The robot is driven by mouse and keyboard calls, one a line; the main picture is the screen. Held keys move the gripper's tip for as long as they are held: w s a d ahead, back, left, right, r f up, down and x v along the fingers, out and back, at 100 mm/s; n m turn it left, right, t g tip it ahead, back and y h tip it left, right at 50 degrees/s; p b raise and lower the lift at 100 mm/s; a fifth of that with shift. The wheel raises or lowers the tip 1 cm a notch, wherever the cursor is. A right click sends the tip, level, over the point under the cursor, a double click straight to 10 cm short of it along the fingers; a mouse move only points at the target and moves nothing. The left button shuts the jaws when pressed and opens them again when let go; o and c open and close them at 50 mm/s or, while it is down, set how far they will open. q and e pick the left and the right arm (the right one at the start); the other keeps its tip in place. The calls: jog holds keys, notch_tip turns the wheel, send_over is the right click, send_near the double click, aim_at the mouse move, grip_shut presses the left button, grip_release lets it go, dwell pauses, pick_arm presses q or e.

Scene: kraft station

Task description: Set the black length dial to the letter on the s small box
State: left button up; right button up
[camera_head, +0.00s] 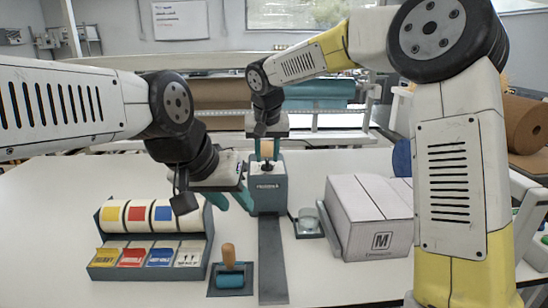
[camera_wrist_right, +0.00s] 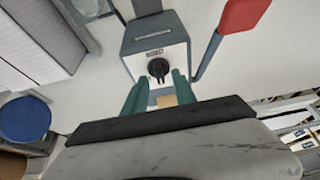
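My right gripper (camera_head: 267,158) reaches down over the dispenser's top. Its teal fingers (camera_wrist_right: 160,80) are apart, one to each side of the dial; I cannot tell whether they touch it. A tan piece (camera_wrist_right: 167,101) shows between them. The small box (camera_head: 370,217) stands right of the dispenser and bears a letter M, not S. My left gripper (camera_head: 232,202) is open beside the dispenser's left side, with nothing visible in it.
A rack (camera_head: 103,270) with coloured labels and rolls stands at front left. A glass jar (camera_head: 309,220) stands between dispenser and box. In the wrist view, a red-ended lever (camera_wrist_right: 245,12) rises beside the dispenser.

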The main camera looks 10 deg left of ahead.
jog(key=shift+w+f, duration=0.25)
jog(key=shift+f, duration=0.4)
grip_shut()
jog(key=shift+n, duration=0.4)
jog(key=n+y, duration=0.1)
jog(key=n, duration=0.3)
jog(key=shift+d+g+y, duration=0.2)
jog(key=shift+g+y, duration=0.2)
jog(key=shift+w+n+g+y, duration=0.15)
jog(key=shift+n+g+y, duration=0.3)
jog(key=shift+n, duration=1.55)
